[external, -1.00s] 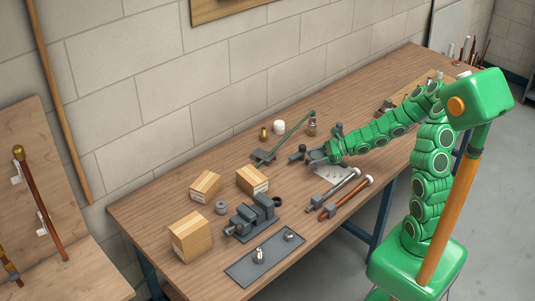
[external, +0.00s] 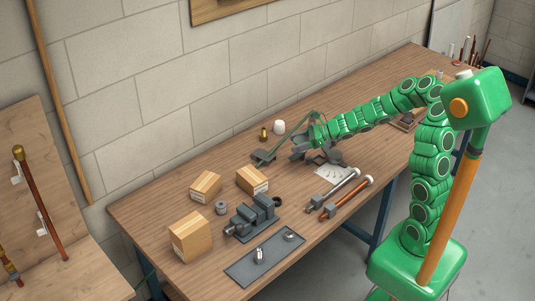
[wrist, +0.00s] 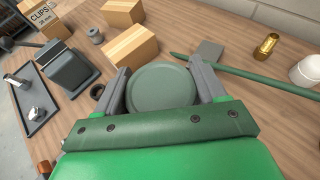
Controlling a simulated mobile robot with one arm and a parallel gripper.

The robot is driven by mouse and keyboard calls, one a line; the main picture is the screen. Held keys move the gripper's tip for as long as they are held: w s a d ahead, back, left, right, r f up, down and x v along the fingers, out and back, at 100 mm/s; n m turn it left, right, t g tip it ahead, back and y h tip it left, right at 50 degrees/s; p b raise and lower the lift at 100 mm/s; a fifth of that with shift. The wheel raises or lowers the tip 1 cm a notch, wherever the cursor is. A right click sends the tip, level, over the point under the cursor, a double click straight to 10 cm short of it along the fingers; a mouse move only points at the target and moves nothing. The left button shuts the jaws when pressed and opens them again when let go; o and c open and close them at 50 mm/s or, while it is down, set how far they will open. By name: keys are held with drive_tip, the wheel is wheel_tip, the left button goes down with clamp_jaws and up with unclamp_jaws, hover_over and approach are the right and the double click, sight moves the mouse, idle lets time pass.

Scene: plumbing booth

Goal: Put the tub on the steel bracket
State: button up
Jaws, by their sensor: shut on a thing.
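The tub (wrist: 163,87) shows in the wrist view as a round, dark grey-green shape seen from above. My gripper (wrist: 165,92) is shut on it, with one grey finger on each side. In the external view my gripper (external: 317,153) is over the middle of the bench, and the tub is hard to make out among the dark fingers. A flat grey piece (external: 263,157) that looks like the steel bracket lies to the left of my gripper. It also shows in the wrist view (wrist: 208,52), beyond the tub, beside a green rod. The tub is apart from it.
The green rod (wrist: 250,77), a brass fitting (external: 263,134) and a white cup (external: 279,127) are near the grey piece. Cardboard boxes (external: 252,180), a vise (external: 252,218) and a grey tray (external: 265,259) are nearer the front left. Pipe tools (external: 345,197) lie on the right.

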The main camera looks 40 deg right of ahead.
drive_tip(key=w+a, duration=0.1)
drive_tip(key=w+a+r, duration=0.1)
drive_tip(key=w, duration=0.1)
drive_tip(key=w+a+r, duration=0.1)
drive_tip(key=shift+w+r, duration=0.15)
drive_tip(key=shift+r, duration=0.05)
drive_tip(key=w+f, duration=0.1)
drive_tip(key=w, duration=0.1)
drive_tip(key=w+f, duration=0.1)
drive_tip(key=w, duration=0.2)
drive_tip(key=w+a+f, duration=0.1)
drive_tip(key=w, duration=0.2)
drive_tip(key=shift+w+f, duration=0.1)
drive_tip(key=shift+f, duration=0.3)
hover_over(260, 154)
drive_tip(key=s, duration=0.2)
wheel_tip(260, 154, down, 4)
drive_tip(key=shift+w+f, duration=0.15)
drive_tip(key=shift+f, duration=0.1)
drive_tip(key=shift+w+f, duration=0.6)
drive_tip(key=shift+f, duration=1.65)
drive_tip(key=shift+a+f, duration=0.1)
drive_tip(key=o, duration=1.2)
